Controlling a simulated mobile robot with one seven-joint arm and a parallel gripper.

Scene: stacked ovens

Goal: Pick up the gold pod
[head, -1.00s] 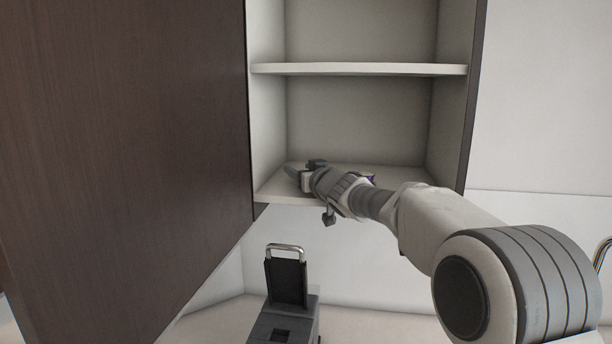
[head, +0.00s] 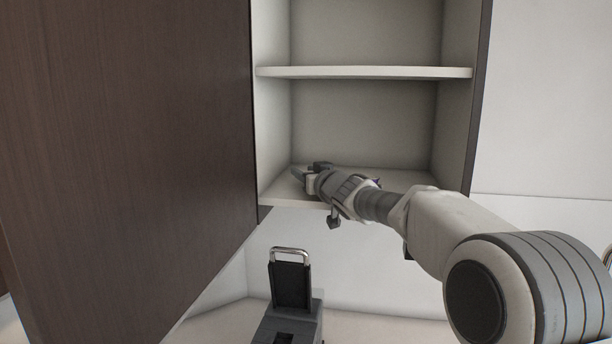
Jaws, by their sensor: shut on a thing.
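My gripper (head: 306,180) is inside the open cabinet, just above its bottom shelf (head: 283,193), near the left side. It points to the left, and my arm reaches in from the lower right. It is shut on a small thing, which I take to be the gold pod. The fingers and wrist hide that thing almost fully, and no gold colour shows. A tiny purple patch (head: 378,182) shows behind my wrist; I cannot tell what it belongs to.
An open dark wooden door (head: 130,150) fills the left side. A middle shelf (head: 365,73) is above my gripper, with empty space between. A dark coffee machine with a raised lever (head: 290,280) stands on the counter below. The cabinet's right wall (head: 455,120) is near my forearm.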

